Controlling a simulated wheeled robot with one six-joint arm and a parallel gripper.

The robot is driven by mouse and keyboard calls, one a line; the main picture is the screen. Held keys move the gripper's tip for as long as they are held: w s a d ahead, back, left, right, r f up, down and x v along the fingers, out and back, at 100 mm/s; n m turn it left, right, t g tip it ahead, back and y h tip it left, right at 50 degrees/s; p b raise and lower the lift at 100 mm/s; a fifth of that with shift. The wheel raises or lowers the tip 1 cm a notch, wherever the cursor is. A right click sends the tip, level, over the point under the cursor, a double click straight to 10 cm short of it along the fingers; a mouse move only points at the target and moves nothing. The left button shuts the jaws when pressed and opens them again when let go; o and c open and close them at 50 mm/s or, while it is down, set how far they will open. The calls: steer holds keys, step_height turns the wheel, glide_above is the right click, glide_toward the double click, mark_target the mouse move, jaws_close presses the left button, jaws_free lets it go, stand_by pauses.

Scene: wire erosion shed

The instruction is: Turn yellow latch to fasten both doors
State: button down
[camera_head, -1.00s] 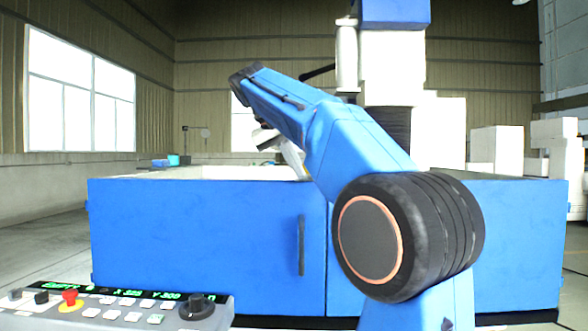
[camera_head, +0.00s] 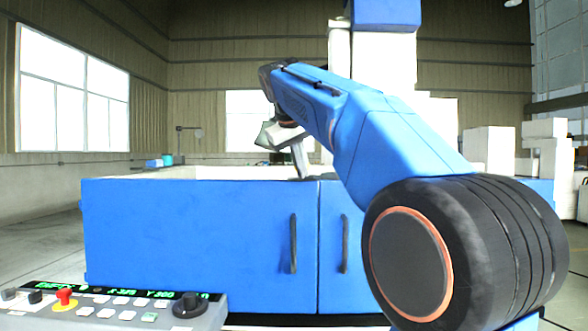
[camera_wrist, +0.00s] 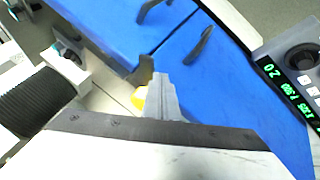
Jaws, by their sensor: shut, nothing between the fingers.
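The two blue doors, the left door (camera_head: 200,235) and the right door (camera_head: 331,270), stand flush with a thin seam between them. Each has a dark upright handle, the left one (camera_head: 293,244) and the right one (camera_head: 345,244). The yellow latch (camera_wrist: 138,97) shows only as a small patch in the wrist view, mostly hidden by my gripper (camera_wrist: 160,90); its angle cannot be told. I cannot make it out in the head view. My gripper (camera_head: 301,172) is shut and empty, pointing down by the doors' top edge, left of the seam. Whether it touches the latch is unclear.
A control panel (camera_head: 120,308) with a red button and green display stands at the front left; it also shows in the wrist view (camera_wrist: 300,70). White machine parts (camera_wrist: 75,65) lie behind the doors. My arm covers much of the right door.

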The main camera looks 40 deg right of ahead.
steer(key=d+n, duration=0.1)
steer(key=s+n+t+y, duration=0.1)
steer(key=n, duration=0.1)
steer(key=d+n+t+y, duration=0.1)
steer(key=shift+s+d, duration=0.15)
steer(key=shift+d, duration=0.15)
steer(key=shift+d+n+t+y, duration=0.5)
steer(key=shift+d+n+y, duration=0.8)
steer(key=shift+d+n, duration=0.9)
steer(key=shift+a, duration=0.1)
steer(key=shift+a, duration=0.1)
